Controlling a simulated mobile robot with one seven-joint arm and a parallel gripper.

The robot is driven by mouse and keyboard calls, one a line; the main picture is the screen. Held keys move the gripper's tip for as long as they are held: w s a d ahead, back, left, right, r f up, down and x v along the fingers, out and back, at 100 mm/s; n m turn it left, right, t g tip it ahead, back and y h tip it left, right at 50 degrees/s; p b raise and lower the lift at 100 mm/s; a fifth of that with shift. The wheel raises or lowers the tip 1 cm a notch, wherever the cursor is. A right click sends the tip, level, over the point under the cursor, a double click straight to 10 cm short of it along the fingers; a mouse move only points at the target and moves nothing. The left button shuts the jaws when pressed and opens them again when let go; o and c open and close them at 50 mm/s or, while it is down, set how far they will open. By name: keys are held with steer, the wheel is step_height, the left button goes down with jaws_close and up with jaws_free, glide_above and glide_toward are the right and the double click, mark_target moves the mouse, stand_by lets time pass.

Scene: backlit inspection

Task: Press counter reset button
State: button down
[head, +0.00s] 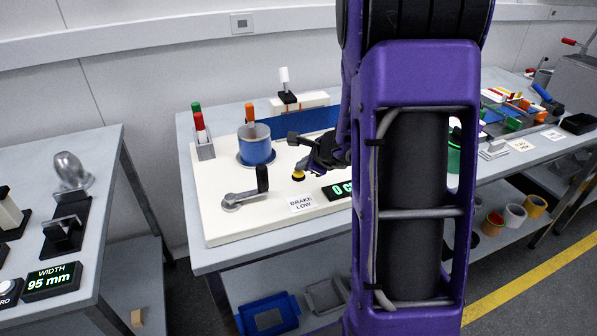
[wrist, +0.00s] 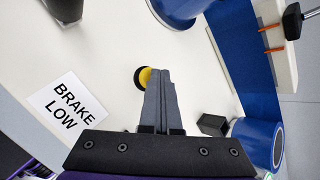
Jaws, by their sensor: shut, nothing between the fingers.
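The button (head: 298,177), yellow with a dark part, sits on the cream board beside the green-lit counter display (head: 341,190), which reads 0 and is partly hidden by my arm. In the wrist view the button (wrist: 143,78) shows just left of my fingertips, its right side hidden behind them. My gripper (head: 303,167) is shut and empty, its fingers together. In the wrist view my gripper (wrist: 162,72) points over the board at the button's edge. I cannot tell whether the fingertips touch the button.
A blue-and-grey cylinder (head: 256,146) stands behind. In the wrist view a blue spool (wrist: 257,143) and a small black box (wrist: 213,124) are right of my fingers.

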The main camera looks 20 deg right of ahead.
mark_target(302, 174)
steer(key=shift+r+p, duration=0.5)
steer(key=shift+r, duration=0.25)
steer(key=shift+r, duration=0.1)
steer(key=shift+r+p, duration=1.95)
steer(key=shift+r, duration=0.45)
